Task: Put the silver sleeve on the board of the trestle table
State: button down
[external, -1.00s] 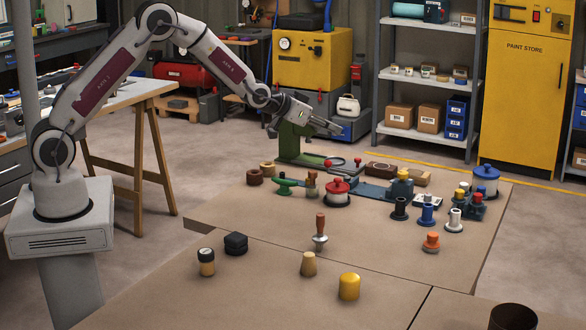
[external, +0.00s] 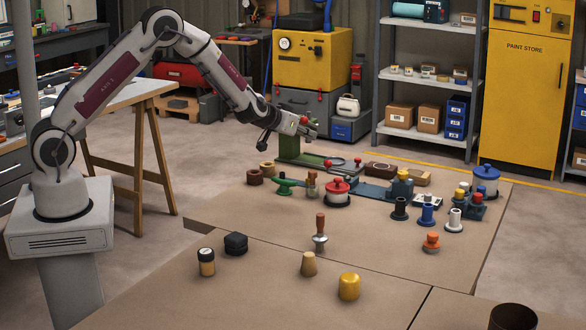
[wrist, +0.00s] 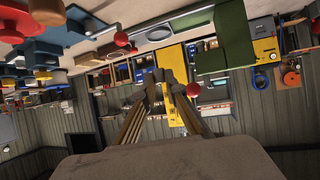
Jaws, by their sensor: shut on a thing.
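My gripper (external: 309,130) is in the air over the far left part of the brown bench, by the green press, pointing right. In the wrist view its fingers (wrist: 165,84) converge and are shut on a small greyish thing, taken to be the silver sleeve. It is too small and dark to make out its shape, and the fingers hide most of it. The trestle table (external: 130,93) stands at the left behind my arm, with a pale board and wooden legs. My gripper is well to the right of that board.
A green press (external: 290,150) stands just below my gripper. The brown bench (external: 270,215) holds a red-lidded pot (external: 337,192), a blue-lidded pot (external: 486,179) and several flanged parts, including a white one (external: 454,222). Open floor lies between trestle table and bench.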

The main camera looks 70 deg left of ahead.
jog(key=shift+n+y, duration=0.4)
jog(key=s+f, duration=0.1)
jog(key=s+a+f, duration=0.1)
jog(key=f, duration=0.1)
jog(key=shift+s+a, duration=0.2)
jog(key=shift+s, duration=0.05)
jog(key=shift+f, duration=3.1)
jog(key=shift+f, duration=1.85)
jog(key=shift+f, duration=0.15)
jog(key=c, duration=2.3)
grip_release()
jog(key=shift+c, duration=0.2)
